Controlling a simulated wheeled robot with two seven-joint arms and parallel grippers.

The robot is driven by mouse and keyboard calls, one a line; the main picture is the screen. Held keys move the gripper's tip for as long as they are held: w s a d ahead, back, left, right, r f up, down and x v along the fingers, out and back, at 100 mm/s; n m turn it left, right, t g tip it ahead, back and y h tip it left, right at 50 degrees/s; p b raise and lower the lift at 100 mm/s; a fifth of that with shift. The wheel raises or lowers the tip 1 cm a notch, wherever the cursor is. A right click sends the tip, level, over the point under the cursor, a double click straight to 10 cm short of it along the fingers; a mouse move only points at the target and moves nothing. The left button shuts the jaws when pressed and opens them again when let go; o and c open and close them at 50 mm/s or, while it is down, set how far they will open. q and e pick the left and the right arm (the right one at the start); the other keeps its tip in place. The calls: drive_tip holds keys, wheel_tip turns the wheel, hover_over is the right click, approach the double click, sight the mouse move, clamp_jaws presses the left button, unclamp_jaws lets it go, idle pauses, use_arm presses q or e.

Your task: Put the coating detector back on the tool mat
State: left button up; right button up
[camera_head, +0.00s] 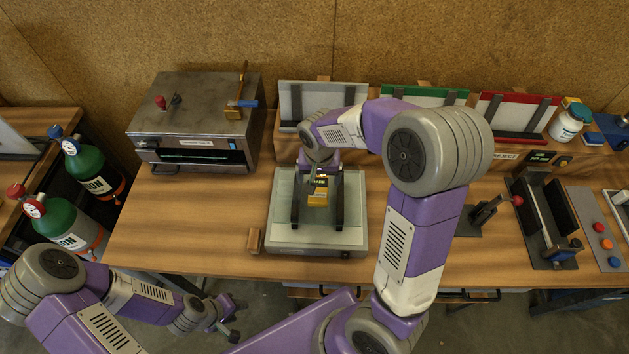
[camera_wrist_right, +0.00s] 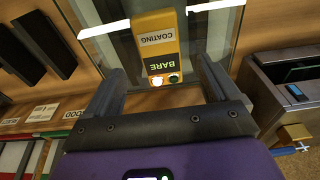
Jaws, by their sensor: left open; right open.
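The coating detector (camera_head: 318,194) is a small yellow-orange box lying on the glass pane on the grey flat unit. In the right wrist view the detector (camera_wrist_right: 158,42) shows a "COATING" label and a lit "BARE" display. My right gripper (camera_head: 317,212) is above the unit, open, with one finger on each side of the detector and visible gaps between. My left gripper (camera_head: 230,318) is open and empty, low in front of the table. I cannot clearly make out which surface is the tool mat.
The grey flat unit (camera_head: 288,239) stands mid-table. A metal oven-like box (camera_head: 195,115) is at the back left. Grey, green and red racks (camera_head: 425,95) line the back. A lever stand (camera_head: 483,214), a black fixture (camera_head: 550,225) and a button panel (camera_head: 597,228) are on the right.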

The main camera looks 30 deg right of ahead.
sight(319, 186)
drive_tip(key=f, duration=0.5)
drive_tip(key=shift+w+d+f, duration=0.2)
drive_tip(key=shift+w+f, duration=0.2)
drive_tip(key=shift+r, duration=0.1)
drive_tip(key=c, duration=1.3)
drive_tip(key=shift+o, duration=0.2)
drive_tip(key=shift+r, duration=0.1)
